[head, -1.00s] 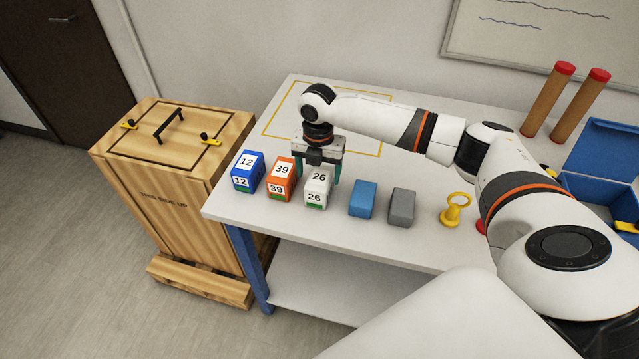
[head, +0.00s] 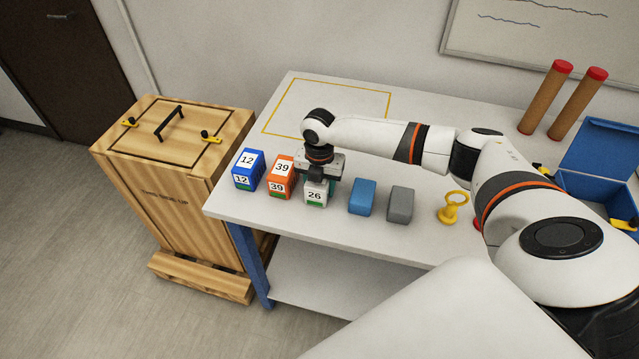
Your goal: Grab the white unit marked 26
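The white unit marked 26 (head: 315,196) stands on the table in the head view, between the orange unit marked 39 and a plain blue block. Its front label shows; its top is covered by my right gripper (head: 318,184). That gripper points down directly over the unit, with a dark green finger visible at the unit's right side. The other finger is mostly hidden, so I cannot tell whether the fingers press on the unit. My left gripper is out of view.
The blue unit 12 (head: 246,170) and orange unit 39 (head: 279,178) stand close on the left. A blue block (head: 362,197), grey block (head: 400,204) and yellow ring piece (head: 452,208) stand on the right. The yellow-outlined area (head: 340,95) behind looks clear where visible.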

